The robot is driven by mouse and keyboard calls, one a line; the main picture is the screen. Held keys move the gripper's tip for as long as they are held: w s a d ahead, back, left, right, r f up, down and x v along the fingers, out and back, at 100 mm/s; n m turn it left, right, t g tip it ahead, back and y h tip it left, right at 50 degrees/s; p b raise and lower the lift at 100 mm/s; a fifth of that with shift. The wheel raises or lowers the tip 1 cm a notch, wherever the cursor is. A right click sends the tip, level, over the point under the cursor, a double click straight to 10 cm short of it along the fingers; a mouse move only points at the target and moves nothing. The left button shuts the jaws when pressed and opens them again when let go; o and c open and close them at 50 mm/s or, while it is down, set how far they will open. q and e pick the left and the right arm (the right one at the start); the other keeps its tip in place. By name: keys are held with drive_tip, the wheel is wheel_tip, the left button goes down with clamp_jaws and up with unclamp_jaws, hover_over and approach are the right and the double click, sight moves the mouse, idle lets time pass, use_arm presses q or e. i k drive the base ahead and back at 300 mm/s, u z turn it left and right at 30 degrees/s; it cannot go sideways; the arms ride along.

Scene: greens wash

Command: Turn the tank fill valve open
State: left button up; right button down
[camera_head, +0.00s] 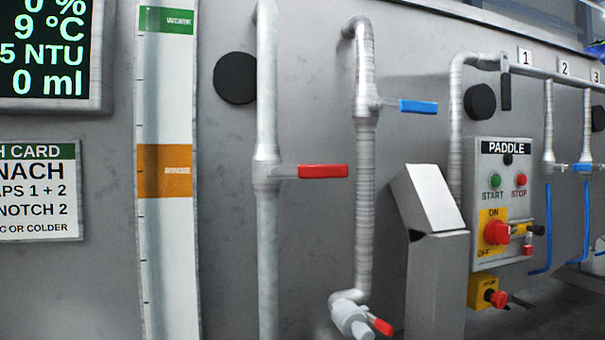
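Two lever valves sit on vertical pipes on the grey wall, and no label shows which one is the tank fill valve. A red lever (323,171) points right, level, across the left pipe (267,230). A blue lever (417,106) points right, nearly level, across the curved pipe (365,200) beside it. A smaller red lever (380,326) is low at that pipe's bottom end, angled down to the right. Neither of my grippers is in view.
A tall gauge strip (168,250) with green and orange bands stands left of the pipes. A display (50,50) and a card (38,190) are farther left. At right are the paddle control box (490,258) and numbered pipes. A grey boxy shape (437,280) stands before the wall.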

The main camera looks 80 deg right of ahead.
sight(274, 171)
drive_tip(key=z, duration=2.2)
drive_tip(key=k, duration=0.4)
drive_tip(key=z, duration=0.35)
drive_tip(key=i, duration=0.45)
drive_tip(key=u, duration=3.45)
drive_tip(key=k, duration=1.6)
drive_tip(key=z, duration=1.2)
